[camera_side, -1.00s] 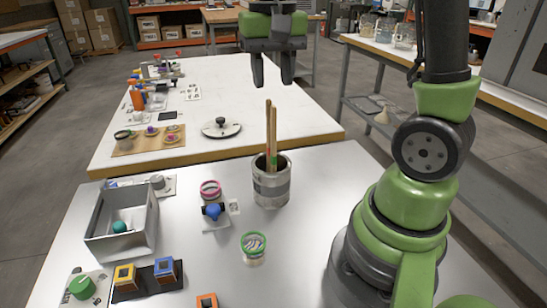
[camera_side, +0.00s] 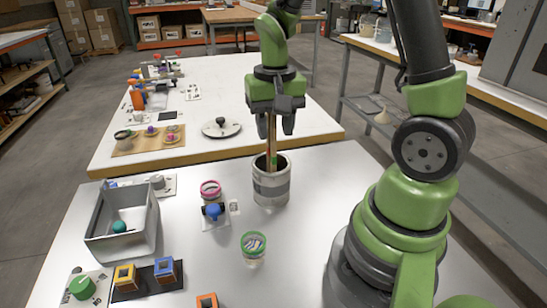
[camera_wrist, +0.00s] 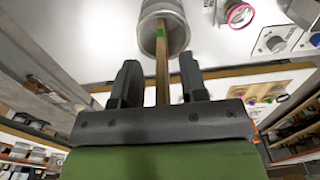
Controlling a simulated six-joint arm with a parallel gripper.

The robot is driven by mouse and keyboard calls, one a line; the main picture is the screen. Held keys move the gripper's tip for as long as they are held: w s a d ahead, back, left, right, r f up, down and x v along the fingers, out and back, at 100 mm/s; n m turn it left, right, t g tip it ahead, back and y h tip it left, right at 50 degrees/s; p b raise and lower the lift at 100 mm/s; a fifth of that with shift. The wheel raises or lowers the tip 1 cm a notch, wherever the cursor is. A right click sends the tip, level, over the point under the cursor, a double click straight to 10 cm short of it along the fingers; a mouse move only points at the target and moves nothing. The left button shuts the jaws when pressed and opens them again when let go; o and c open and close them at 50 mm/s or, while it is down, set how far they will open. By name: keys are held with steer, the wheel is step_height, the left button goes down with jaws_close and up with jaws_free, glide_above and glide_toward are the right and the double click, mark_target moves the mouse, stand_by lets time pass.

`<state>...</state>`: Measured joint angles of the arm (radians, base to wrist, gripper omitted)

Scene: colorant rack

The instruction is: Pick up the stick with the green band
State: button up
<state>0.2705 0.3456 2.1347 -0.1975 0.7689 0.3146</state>
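The wooden stick (camera_side: 272,142) with the green band (camera_side: 274,159) stands upright in a grey metal can (camera_side: 271,188) near the table's back edge. My gripper (camera_side: 279,128) is above the can, pointing down, with its fingers on either side of the stick's upper part. In the wrist view the stick (camera_wrist: 162,72) passes between the two dark fingers of my gripper (camera_wrist: 159,63), with a gap on each side, so the gripper is open. The green band (camera_wrist: 160,32) lies beyond the fingertips, near the can's (camera_wrist: 178,32) mouth. The stick's top is hidden by the gripper in the side view.
A pink-rimmed jar (camera_side: 210,188) with a blue knob in front stands left of the can. A green-rimmed cup (camera_side: 253,248) is in front. A grey bin (camera_side: 122,246) holds a green ball. The table right of the can is clear up to my base.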

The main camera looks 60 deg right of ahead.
jaws_close()
steer(key=shift+r, duration=0.15)
